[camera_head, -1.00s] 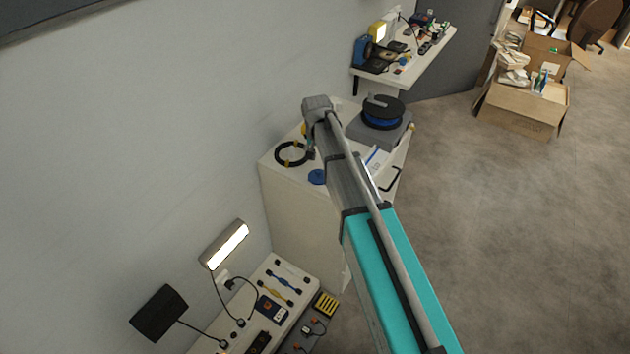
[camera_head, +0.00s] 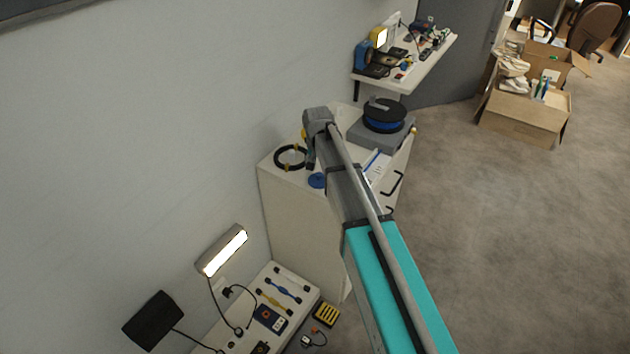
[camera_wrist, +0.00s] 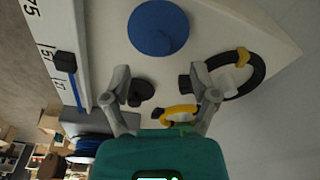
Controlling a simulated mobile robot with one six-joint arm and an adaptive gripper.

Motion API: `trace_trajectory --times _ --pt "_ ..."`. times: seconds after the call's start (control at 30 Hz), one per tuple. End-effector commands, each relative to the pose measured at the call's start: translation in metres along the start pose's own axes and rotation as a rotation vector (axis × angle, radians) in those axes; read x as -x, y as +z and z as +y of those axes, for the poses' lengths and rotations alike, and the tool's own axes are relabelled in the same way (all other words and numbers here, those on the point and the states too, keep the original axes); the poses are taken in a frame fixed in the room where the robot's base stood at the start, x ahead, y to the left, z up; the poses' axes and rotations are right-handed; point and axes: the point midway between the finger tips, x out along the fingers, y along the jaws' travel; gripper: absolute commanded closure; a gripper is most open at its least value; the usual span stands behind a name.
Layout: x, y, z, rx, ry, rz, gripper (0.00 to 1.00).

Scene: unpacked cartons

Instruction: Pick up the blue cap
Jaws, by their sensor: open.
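The blue cap (camera_wrist: 158,27) is a round blue disc lying on the white cabinet top (camera_wrist: 105,45); in the wrist view it is at the top middle, ahead of my fingertips. In the head view the cap (camera_head: 317,180) lies near the cabinet's front edge, just left of my arm. My gripper (camera_wrist: 162,84) is open, with its two fingers apart and nothing held between them. The cap is beyond the fingers, not between them. In the head view the gripper (camera_head: 308,158) is partly hidden by my wrist and sits over the cabinet top behind the cap.
A black cable ring with yellow ties (camera_wrist: 245,75) lies right of the cap. A small black round piece (camera_wrist: 141,90) and a yellow item (camera_wrist: 178,113) lie near the fingers. A blue-black spool (camera_head: 384,115) stands on a grey box at the cabinet's back. A marked white strip (camera_wrist: 55,50) is left.

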Motion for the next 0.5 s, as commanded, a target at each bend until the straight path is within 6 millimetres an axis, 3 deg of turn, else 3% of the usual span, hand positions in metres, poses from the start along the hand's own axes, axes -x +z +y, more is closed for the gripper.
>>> trace_trajectory --times 0.5 --pt "-0.029 -0.001 0.002 -0.001 0.0 0.0 0.24"
